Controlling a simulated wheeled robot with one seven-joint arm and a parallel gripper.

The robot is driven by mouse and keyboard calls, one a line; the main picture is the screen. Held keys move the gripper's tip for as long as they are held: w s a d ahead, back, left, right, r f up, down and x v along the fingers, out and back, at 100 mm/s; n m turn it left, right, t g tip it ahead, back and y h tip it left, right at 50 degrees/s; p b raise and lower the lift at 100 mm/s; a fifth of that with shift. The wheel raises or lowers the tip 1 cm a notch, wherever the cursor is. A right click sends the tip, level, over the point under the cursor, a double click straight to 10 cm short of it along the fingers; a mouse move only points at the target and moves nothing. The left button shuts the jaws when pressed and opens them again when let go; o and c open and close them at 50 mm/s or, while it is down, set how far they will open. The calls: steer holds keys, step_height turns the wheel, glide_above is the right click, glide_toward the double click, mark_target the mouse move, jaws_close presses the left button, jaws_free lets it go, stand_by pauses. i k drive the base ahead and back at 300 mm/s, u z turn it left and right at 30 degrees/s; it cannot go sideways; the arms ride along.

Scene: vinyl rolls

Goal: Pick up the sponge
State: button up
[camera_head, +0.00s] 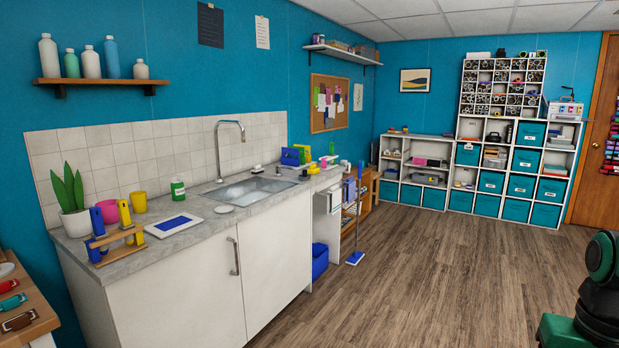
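I cannot pick out a sponge for certain in the head view. Small items stand on the grey counter (190,238) around the sink (247,191), including a small white and dark item (257,169) at its back edge, too small to name. My gripper is not in view; only a dark green part of my own body shows at the lower right.
A potted plant (72,200), a pink cup (107,211), a yellow cup (138,202) and a wooden rack (115,238) crowd the counter's left end. A blue broom (355,257) stands by the desk beyond the counter. The wooden floor (420,285) is clear.

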mark_target(313, 169)
steer(key=k, duration=0.65)
steer(key=u, duration=0.45)
steer(key=i, duration=0.95)
steer(key=u, duration=0.4)
steer(key=i, duration=1.7)
steer(key=z, duration=0.45)
steer(key=k, duration=0.5)
steer(key=z, duration=0.8)
steer(key=i, duration=1.1)
steer(key=z, duration=0.55)
